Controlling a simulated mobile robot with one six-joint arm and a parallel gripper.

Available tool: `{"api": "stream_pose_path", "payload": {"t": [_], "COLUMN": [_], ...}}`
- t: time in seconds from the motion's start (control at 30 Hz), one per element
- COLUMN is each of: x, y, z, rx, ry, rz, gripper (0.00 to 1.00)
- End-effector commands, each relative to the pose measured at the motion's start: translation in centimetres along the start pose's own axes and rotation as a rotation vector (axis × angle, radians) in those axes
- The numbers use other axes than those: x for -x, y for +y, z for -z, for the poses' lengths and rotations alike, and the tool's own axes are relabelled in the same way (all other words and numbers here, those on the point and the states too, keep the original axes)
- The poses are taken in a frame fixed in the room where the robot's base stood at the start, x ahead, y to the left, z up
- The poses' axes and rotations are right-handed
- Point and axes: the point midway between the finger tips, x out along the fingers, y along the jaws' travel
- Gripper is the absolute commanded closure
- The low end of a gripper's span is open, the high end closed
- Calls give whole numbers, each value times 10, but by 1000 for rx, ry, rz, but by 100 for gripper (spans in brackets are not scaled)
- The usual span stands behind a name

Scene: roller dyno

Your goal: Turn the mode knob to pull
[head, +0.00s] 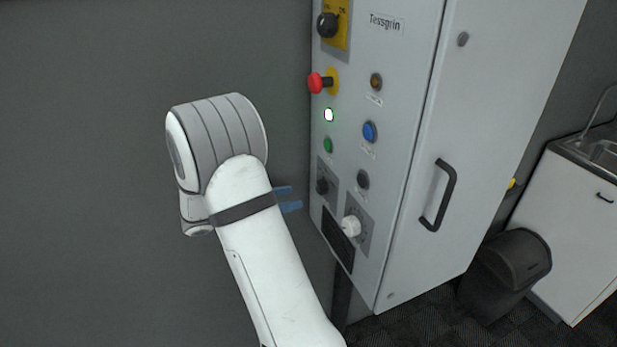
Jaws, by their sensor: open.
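A grey control cabinet (405,95) carries two lower knobs. One is a small dark knob (322,186) on a grey plate. The other is a white knob (351,225) on a grey plate with marks around it. I cannot read the labels, so I cannot tell which is the mode knob or where it points. My gripper (293,198) shows only as two blue fingertips beyond my arm. They are apart, with nothing seen between them. They are just left of the dark knob in the picture, and the rest is hidden by my arm.
Above are a black rotary switch (327,25) on yellow, a red mushroom button (316,83), a lit white-green lamp (328,115) and a blue button (370,131). A dark screen (338,240) sits below. The door handle (438,195) sticks out at right. A bin (505,275) stands on the floor.

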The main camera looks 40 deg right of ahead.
Motion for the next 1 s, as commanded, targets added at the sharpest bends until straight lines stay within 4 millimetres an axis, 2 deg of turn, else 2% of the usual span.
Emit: {"api": "stream_pose_path", "payload": {"t": [0.17, 0.6, 0.77, 1.0], "x": [-6, -69, -76, -77], "y": [10, 11, 12, 12], "z": [-2, -5, -4, -4], "rx": [33, 31, 31, 30], "ry": [-48, -47, -45, -45], "rz": [-12, -13, -15, -16], "gripper": [46, 46, 46, 47]}}
